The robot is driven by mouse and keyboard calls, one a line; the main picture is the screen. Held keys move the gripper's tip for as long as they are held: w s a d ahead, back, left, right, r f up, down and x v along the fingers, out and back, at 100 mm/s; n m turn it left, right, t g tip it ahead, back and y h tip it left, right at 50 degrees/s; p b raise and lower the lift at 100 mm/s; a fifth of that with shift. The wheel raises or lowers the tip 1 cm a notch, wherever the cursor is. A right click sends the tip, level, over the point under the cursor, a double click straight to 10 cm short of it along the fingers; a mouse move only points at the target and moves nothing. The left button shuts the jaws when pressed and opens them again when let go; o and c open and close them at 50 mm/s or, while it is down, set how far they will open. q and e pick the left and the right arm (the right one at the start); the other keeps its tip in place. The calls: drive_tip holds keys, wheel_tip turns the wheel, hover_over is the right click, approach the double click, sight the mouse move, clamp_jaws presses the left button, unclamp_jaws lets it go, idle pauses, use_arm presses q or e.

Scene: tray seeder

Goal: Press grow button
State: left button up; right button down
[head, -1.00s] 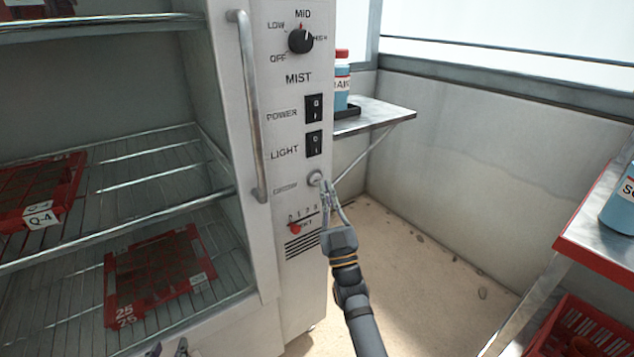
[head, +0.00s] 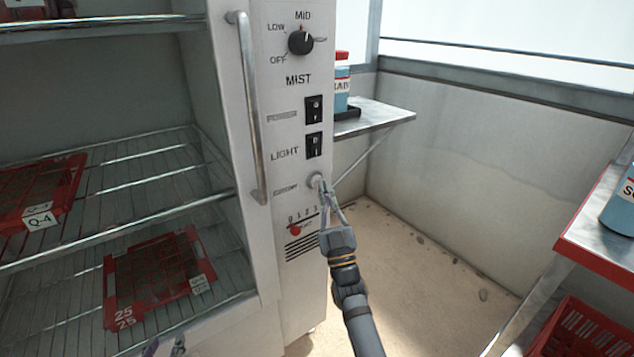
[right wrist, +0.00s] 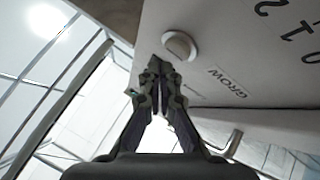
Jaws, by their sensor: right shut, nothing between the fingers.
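The grow button (head: 314,180) is a round, pale knob on the white control panel of the cabinet, below the light switch. In the right wrist view the button (right wrist: 180,46) stands out beside the printed word GROW. My right gripper (head: 322,187) is shut and empty, its fingertips at the button's lower right edge in the head view. In the right wrist view its closed tips (right wrist: 155,66) are just short of the button; I cannot tell whether they touch. My left gripper (head: 165,347) shows only in part at the bottom edge, and its jaws are unclear.
The panel also has a mist knob (head: 301,41), a power switch (head: 313,109), a light switch (head: 314,145) and a red slider (head: 295,230). A long door handle (head: 252,110) runs to their left. Red trays (head: 194,240) sit on the cabinet's wire shelves. A side shelf (head: 385,117) holds a bottle (head: 342,85).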

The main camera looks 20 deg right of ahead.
idle(0.7)
drive_tip(key=shift+w+a, duration=0.15)
drive_tip(key=shift+w, duration=0.25)
drive_tip(key=shift+w+a, duration=0.15)
drive_tip(key=shift+w, duration=0.3)
idle(0.6)
drive_tip(key=shift+s+r, duration=0.1)
drive_tip(key=shift+s, duration=0.05)
drive_tip(key=shift+s+d+p, duration=0.3)
drive_tip(key=shift+s+p, duration=0.1)
drive_tip(key=shift+s, duration=0.35)
